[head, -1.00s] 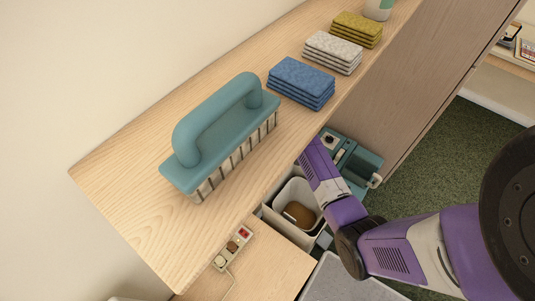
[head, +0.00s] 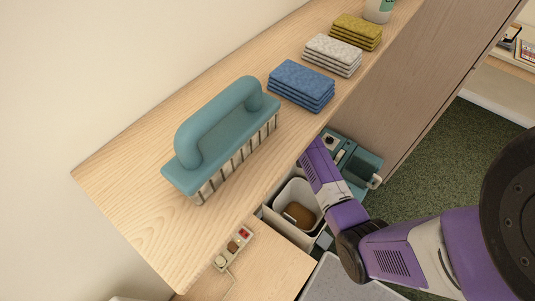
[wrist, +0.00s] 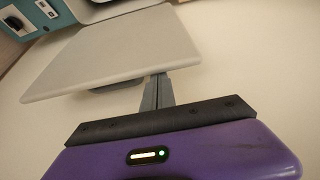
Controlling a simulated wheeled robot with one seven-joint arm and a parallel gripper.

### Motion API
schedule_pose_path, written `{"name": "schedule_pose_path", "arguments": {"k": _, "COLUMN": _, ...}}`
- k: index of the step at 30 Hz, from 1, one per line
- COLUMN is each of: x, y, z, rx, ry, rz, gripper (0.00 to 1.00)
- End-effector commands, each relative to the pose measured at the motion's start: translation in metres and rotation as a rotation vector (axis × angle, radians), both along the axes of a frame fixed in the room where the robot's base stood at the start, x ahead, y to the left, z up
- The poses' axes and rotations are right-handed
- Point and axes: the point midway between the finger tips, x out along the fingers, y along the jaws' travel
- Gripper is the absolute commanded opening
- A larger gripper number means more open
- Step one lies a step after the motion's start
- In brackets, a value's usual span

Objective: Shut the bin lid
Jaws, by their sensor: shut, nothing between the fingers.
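A pale bin (head: 279,200) stands open below the wooden shelf in the head view, with something brown (head: 301,213) inside. In the wrist view a flat light-grey panel (wrist: 100,55), which looks like the bin lid, lies just beyond my gripper (wrist: 159,80). My gripper is shut and empty, its narrow fingertips overlapping the panel's near edge in the picture. I cannot tell whether they touch it. In the head view my fingers are hidden behind my arm and the shelf edge, and the lid cannot be made out there.
The wooden shelf (head: 135,215) overhangs beside the bin and carries a teal brush (head: 225,135) and blue (head: 301,85), white (head: 333,54) and yellow (head: 357,31) sponge stacks. A teal case (head: 362,165) sits right of the bin. Green carpet (head: 440,155) is clear farther right.

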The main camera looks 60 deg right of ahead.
Motion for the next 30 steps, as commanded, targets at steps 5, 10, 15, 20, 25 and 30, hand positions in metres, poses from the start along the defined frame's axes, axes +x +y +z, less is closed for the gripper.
{"name": "schedule_pose_path", "arguments": {"k": 5, "x": -0.007, "y": 0.001, "z": 0.002, "rx": 0.001, "ry": 0.001, "rz": 0.0, "gripper": 0.0}}
{"name": "schedule_pose_path", "arguments": {"k": 10, "x": -0.01, "y": 0.001, "z": 0.001, "rx": 0.0, "ry": 0.001, "rz": 0.0, "gripper": 0.0}}
{"name": "schedule_pose_path", "arguments": {"k": 15, "x": -0.013, "y": 0.001, "z": 0.0, "rx": 0.0, "ry": 0.001, "rz": -0.001, "gripper": 0.0}}
{"name": "schedule_pose_path", "arguments": {"k": 20, "x": -0.018, "y": 0.001, "z": -0.002, "rx": 0.002, "ry": 0.001, "rz": -0.001, "gripper": 0.0}}
{"name": "schedule_pose_path", "arguments": {"k": 25, "x": -0.024, "y": 0.002, "z": -0.005, "rx": 0.002, "ry": 0.002, "rz": 0.0, "gripper": 0.0}}
{"name": "schedule_pose_path", "arguments": {"k": 30, "x": -0.028, "y": 0.002, "z": -0.006, "rx": 0.002, "ry": 0.002, "rz": -0.001, "gripper": 0.0}}
